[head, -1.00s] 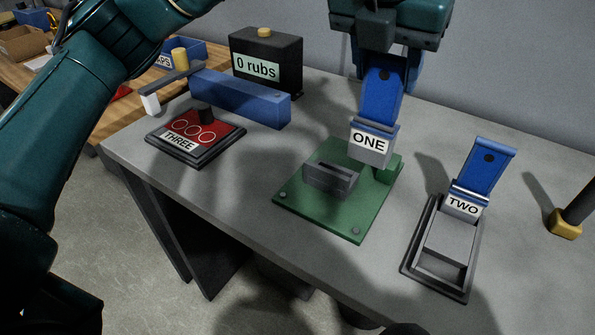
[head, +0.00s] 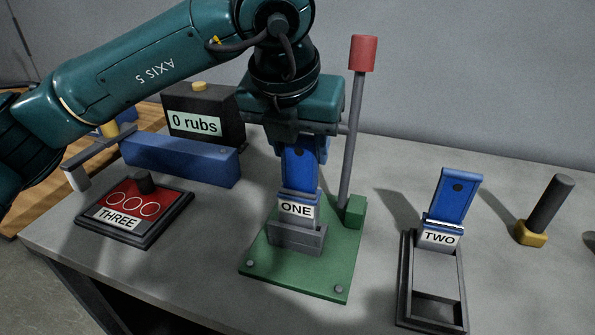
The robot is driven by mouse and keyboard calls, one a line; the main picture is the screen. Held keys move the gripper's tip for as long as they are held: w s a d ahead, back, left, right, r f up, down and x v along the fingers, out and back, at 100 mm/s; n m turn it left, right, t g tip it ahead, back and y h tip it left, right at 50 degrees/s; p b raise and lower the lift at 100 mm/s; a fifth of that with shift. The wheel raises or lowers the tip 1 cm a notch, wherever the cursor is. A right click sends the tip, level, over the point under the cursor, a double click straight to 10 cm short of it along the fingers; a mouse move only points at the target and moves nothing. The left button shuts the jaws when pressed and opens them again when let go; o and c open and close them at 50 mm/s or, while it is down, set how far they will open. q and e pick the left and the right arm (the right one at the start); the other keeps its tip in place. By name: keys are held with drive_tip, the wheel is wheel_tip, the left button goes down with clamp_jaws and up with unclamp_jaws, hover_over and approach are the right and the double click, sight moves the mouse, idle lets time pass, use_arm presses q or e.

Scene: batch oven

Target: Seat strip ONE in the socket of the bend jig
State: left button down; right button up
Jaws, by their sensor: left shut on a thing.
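Strip ONE (head: 300,175) is blue with a white label reading ONE and stands upright. My left gripper (head: 303,148) is shut on its upper part, from above. The strip's lower end meets the grey slotted socket (head: 295,238) of the bend jig; the socket's front wall hides that end, so I cannot tell how deep it sits. The bend jig has a green base plate (head: 300,269) and a tall lever with a red knob (head: 363,53) at its right rear. My right gripper is not in view.
Strip TWO (head: 452,197) leans up from a grey tray (head: 405,290) at the right. A red pad labelled THREE (head: 138,200), a blue bar (head: 182,157) and a "0 rubs" box (head: 205,117) stand left. A yellow-based post (head: 530,232) stands far right.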

sight(299, 165)
use_arm(q)
drive_tip(key=shift+f, duration=1.9)
drive_tip(key=shift+f+b, duration=0.25)
drive_tip(key=shift+b, duration=0.05)
drive_tip(key=c, duration=0.7)
unclamp_jaws()
drive_tip(key=shift+r, duration=0.1)
drive_tip(key=shift+s+r+p, duration=0.1)
drive_tip(key=shift+r+p, duration=0.3)
drive_tip(key=v, duration=1.1)
drive_tip(key=shift+s+a+r, duration=0.1)
drive_tip(key=shift+s+r, duration=0.05)
drive_tip(key=shift+r, duration=0.05)
